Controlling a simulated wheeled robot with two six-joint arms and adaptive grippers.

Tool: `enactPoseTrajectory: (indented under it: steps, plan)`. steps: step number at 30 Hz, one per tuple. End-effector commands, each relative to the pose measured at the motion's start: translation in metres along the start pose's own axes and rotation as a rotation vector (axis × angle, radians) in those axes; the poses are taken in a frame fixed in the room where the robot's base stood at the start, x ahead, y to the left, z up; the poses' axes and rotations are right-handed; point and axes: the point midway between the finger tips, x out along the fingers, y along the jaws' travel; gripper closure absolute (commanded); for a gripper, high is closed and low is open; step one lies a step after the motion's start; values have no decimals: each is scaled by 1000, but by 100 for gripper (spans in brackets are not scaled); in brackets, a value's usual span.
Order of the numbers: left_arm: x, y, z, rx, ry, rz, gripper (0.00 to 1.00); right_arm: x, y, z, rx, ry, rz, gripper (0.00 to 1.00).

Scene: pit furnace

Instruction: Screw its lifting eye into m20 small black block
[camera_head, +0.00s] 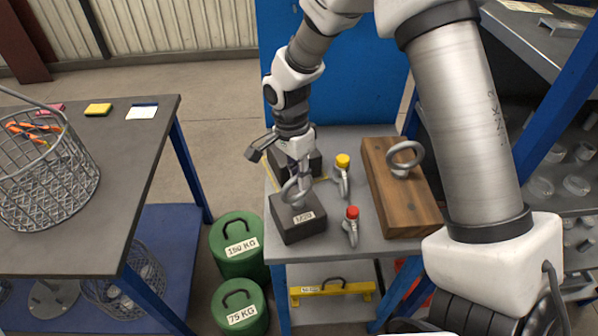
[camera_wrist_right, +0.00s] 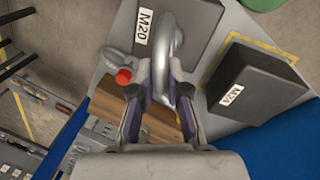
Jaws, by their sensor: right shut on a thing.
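The small black block labelled M20 (camera_head: 306,226) sits on the grey table, and it also shows at the top of the wrist view (camera_wrist_right: 200,25). My right gripper (camera_head: 297,178) points down over the block. It is shut on a grey steel lifting eye (camera_head: 290,193), whose ring also shows in the wrist view (camera_wrist_right: 177,40). The eye stands at the block's top; its thread is hidden, so I cannot tell how deep it sits. In the wrist view the fingers (camera_wrist_right: 160,85) are on the ring. My left gripper is not in view.
A second black block (camera_wrist_right: 258,85) stands close behind the gripper. A red-topped shackle (camera_head: 351,226) and a yellow-topped one (camera_head: 342,176) lie to the right. A wooden block (camera_head: 388,190) bears another eye (camera_head: 402,162). Green weights (camera_head: 237,243) stand on the floor.

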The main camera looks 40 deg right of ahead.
Motion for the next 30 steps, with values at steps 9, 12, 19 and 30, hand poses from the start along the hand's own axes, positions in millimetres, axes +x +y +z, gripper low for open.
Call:
enactPoseTrajectory:
  steps: [9,12,19,30]
  plan:
    - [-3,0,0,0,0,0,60,3,3,1,85,-16,11,100]
    - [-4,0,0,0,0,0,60,2,4,1,87,-16,11,100]
    - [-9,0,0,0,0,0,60,3,4,1,202,-36,12,75]
    - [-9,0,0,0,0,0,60,0,2,0,197,-34,4,56]
